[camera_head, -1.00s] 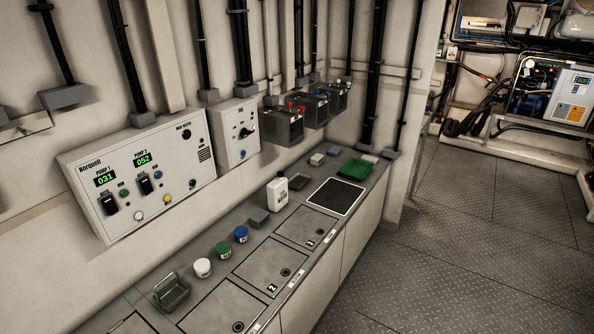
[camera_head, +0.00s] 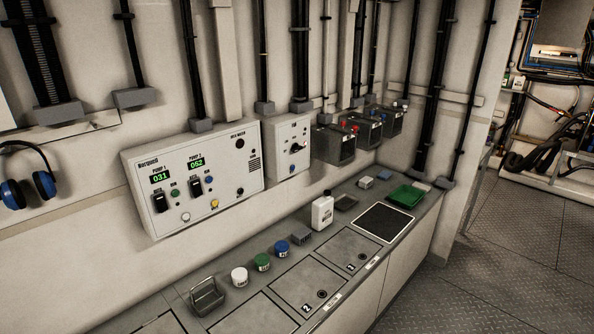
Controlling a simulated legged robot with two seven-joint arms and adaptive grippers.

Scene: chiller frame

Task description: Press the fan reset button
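A small white wall box (camera_head: 275,150) hangs to the right of the large pump panel. Its short top label looks like "FAN" but is too small to read surely. It has a dark rotary knob (camera_head: 296,148) and a small blue button (camera_head: 292,169) near its lower edge. I cannot read which control is the reset. The larger white panel (camera_head: 225,190) reads Norquell, with green displays 031 and 052, dark switches and several small coloured buttons. Neither of my grippers is in view.
A grey counter (camera_head: 262,250) runs below the panels. It holds a wire basket (camera_head: 206,296), white, green and blue jars, a white bottle (camera_head: 322,211) and a green tray (camera_head: 405,196). Blue ear defenders (camera_head: 28,180) hang at left. Open metal floor (camera_head: 500,265) lies right.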

